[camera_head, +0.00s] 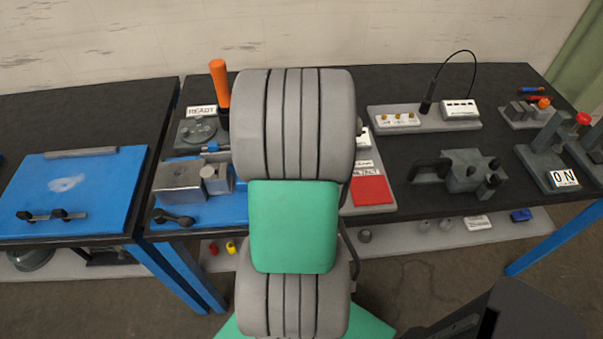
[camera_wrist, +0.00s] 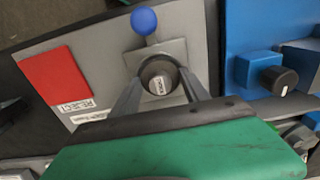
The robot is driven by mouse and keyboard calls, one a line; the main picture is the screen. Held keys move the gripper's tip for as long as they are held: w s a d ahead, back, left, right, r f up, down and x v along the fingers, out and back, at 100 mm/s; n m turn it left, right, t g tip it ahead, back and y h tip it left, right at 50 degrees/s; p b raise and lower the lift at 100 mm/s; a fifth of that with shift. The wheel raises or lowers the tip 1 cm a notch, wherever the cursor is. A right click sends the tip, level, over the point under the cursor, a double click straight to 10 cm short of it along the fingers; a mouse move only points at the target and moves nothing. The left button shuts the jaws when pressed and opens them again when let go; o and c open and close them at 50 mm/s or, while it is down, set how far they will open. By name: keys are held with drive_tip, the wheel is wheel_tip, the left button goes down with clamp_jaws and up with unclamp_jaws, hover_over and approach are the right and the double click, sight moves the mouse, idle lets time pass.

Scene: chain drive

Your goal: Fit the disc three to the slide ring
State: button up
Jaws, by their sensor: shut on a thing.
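In the wrist view my gripper (camera_wrist: 160,76) has its two fingers on either side of a dark round piece (camera_wrist: 150,71) and is shut on it. The piece has a small white label that I cannot read reliably; it may be disc three. It is over a grey block (camera_wrist: 172,50) with a blue ball knob (camera_wrist: 144,21) beyond it. I cannot tell whether the piece touches the block. I cannot make out the slide ring for certain. In the head view my own arm hides my gripper and the piece.
A red REJECT pad (camera_head: 370,190) lies beside the work spot and also shows in the wrist view (camera_wrist: 58,73). A grey block (camera_head: 181,182) on a blue plate and an orange handle (camera_head: 220,82) stand left of my arm. A dark fixture (camera_head: 464,172) stands to the right.

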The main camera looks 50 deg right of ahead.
drive_tip(key=shift+f, duration=0.4)
drive_tip(key=shift+r, duration=0.1)
drive_tip(key=shift+r, duration=0.45)
drive_tip(key=shift+d+p, duration=0.1)
drive_tip(key=shift+p, duration=0.2)
idle(0.9)
drive_tip(key=shift+f+b, duration=0.4)
drive_tip(key=shift+f, duration=0.2)
drive_tip(key=shift+r, duration=0.1)
